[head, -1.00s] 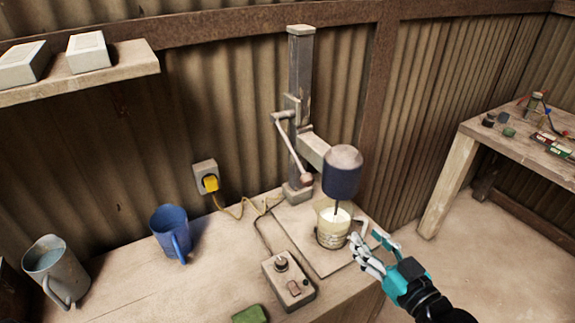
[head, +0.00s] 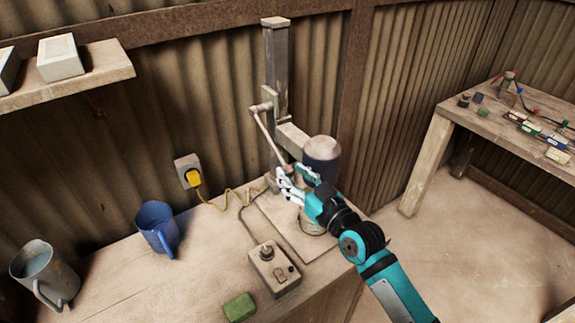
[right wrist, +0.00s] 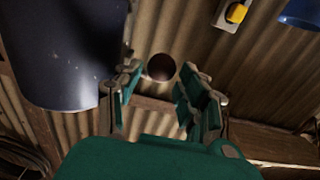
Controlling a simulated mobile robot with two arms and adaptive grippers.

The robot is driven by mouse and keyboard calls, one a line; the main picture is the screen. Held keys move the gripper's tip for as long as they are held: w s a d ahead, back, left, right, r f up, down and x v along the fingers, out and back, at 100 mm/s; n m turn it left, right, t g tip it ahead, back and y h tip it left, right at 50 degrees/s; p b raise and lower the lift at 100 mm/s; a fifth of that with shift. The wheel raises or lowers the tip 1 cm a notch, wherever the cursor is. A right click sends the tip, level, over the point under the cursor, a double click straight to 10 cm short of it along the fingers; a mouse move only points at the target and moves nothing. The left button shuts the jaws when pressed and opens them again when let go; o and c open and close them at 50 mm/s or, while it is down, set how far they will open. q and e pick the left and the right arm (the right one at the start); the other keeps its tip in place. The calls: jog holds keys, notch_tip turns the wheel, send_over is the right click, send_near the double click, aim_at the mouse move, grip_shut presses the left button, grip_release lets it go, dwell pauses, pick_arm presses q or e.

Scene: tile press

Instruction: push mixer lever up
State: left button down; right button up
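The mixer (head: 321,152) has a dark motor head on a bracket from a tall post. Its lever (head: 267,137) is a thin rod slanting down to the right from a pivot on the post. My right gripper (head: 289,181) is at the lever's lower end, in front of the motor head, and hides the knob there. In the right wrist view the round brown knob (right wrist: 161,67) shows between the tips of the open fingers. I cannot tell whether they touch it. The jar (head: 312,224) under the mixer is mostly hidden by my right arm. My left gripper is not in view.
On the bench are a control box (head: 274,270), a green block (head: 239,307), a blue mug (head: 158,228) and a grey jug (head: 45,272). A yellow plug (head: 193,178) is in the wall socket. A shelf (head: 110,76) juts out at upper left.

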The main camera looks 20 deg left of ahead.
aim_at(270, 142)
jog(key=shift+x, duration=1.45)
jog(key=shift+c, duration=0.5)
grip_shut()
jog(key=shift+w+a+f, duration=0.15)
jog(key=shift+a+f, duration=0.05)
jog(key=shift+f, duration=0.15)
